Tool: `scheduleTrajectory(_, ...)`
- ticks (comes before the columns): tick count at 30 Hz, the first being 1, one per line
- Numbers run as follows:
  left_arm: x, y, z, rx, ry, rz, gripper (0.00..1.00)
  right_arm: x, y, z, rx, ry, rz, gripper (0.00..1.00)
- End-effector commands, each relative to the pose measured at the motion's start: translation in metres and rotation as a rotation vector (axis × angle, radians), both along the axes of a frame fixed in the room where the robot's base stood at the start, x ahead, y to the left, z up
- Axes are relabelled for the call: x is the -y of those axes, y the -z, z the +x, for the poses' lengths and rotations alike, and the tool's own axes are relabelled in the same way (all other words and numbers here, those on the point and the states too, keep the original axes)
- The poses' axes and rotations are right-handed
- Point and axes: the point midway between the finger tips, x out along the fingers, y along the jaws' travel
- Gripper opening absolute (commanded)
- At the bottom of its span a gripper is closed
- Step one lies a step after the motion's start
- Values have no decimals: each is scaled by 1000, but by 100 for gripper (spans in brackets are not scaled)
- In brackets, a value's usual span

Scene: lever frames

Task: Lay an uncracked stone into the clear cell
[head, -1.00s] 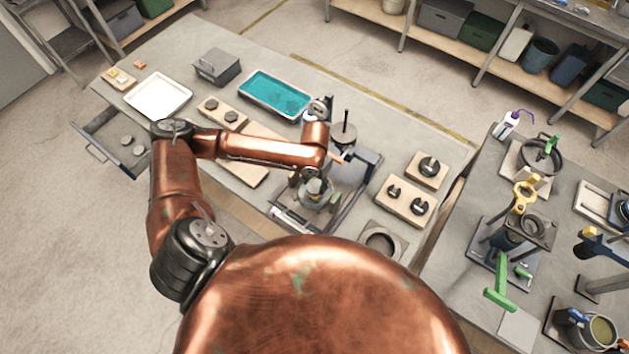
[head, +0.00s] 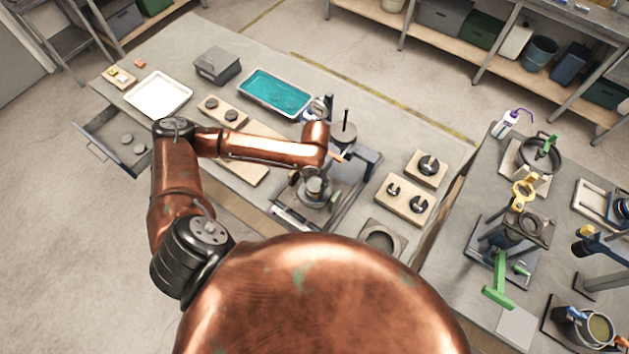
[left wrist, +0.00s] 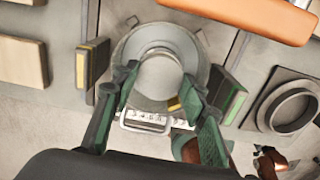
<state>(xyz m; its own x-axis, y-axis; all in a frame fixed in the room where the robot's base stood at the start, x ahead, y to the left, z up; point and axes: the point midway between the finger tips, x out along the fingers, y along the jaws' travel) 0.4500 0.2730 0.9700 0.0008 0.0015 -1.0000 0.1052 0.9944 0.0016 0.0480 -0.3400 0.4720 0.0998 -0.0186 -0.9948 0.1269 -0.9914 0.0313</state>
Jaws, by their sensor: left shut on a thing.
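My left gripper (left wrist: 160,82) is shut on a round grey stone (left wrist: 160,76), one finger on each side of it. In the left wrist view the stone is over a round grey ring-shaped cell (left wrist: 190,47); I cannot tell whether it touches the cell's floor. In the head view the left gripper (head: 313,187) is at the near lever frame (head: 352,180), partly hidden by my copper arm. No crack shows on the stone's visible face. Two more grey stones (head: 132,145) lie in the open drawer at the left. My right gripper is not in view.
A square plate with a round recess (head: 382,238) lies right of the frame. Wooden boards with dark weights (head: 406,200) are beyond it. A teal tray (head: 275,92), white tray (head: 158,95) and grey box (head: 217,66) stand behind. Another lever frame (head: 515,235) is on the right bench.

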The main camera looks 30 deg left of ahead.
Motion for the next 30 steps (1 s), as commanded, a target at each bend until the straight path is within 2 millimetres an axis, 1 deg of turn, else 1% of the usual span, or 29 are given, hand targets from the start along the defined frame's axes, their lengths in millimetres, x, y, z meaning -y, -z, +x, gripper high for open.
scheduleTrajectory(27, 0, 3, 0, 0, 1, 0, 15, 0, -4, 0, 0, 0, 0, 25)
scheduleTrajectory(28, 0, 3, 0, 0, 1, 0, 42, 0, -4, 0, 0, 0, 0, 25)
scheduleTrajectory(30, 0, 3, 0, 0, 1, 0, 47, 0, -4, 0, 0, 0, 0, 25)
